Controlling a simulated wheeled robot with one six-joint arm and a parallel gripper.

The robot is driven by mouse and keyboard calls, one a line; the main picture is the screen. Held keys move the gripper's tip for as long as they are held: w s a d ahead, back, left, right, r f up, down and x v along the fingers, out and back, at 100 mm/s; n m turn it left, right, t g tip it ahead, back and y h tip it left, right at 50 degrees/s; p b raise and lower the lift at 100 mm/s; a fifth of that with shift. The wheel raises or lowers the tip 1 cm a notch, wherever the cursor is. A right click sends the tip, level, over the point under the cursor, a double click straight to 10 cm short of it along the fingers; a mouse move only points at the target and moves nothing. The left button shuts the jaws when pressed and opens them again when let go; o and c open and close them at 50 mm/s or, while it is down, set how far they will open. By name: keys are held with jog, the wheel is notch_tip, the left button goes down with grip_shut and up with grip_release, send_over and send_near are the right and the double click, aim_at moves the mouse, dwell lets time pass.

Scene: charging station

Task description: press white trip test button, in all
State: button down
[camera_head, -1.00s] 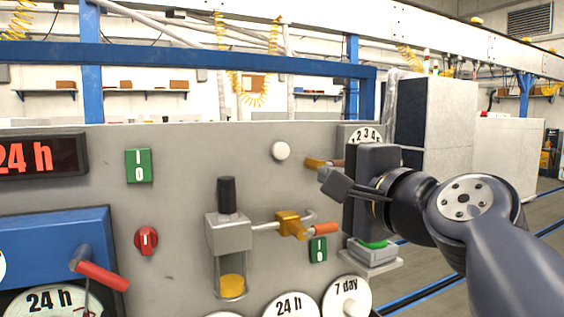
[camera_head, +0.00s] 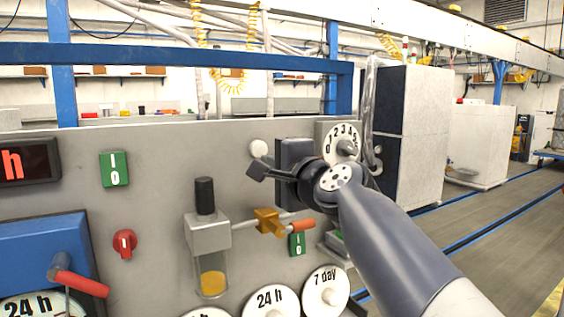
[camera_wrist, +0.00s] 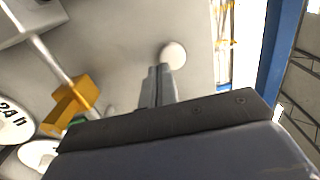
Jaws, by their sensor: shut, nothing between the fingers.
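The white round button (camera_head: 258,147) sits on the upper part of the grey panel, left of the numbered dial. It also shows in the wrist view (camera_wrist: 174,54), just beyond the fingertips. My gripper (camera_head: 256,170) is shut and empty, its fingers pointing left toward the panel just below the button in the head view. In the wrist view the closed fingers (camera_wrist: 158,72) end just short of the button's lower left edge. I cannot tell whether the fingertips touch it.
On the grey panel (camera_head: 150,160) are a green I/O switch (camera_head: 114,169), a red knob (camera_head: 124,243), a glass-bowl unit (camera_head: 208,235) with a yellow valve (camera_head: 268,221), and a numbered dial (camera_head: 341,142). A blue beam (camera_head: 180,54) runs behind the panel.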

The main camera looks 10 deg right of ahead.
aim_at(259, 149)
jog(key=shift+x, duration=1.1)
jog(key=shift+w, duration=0.1)
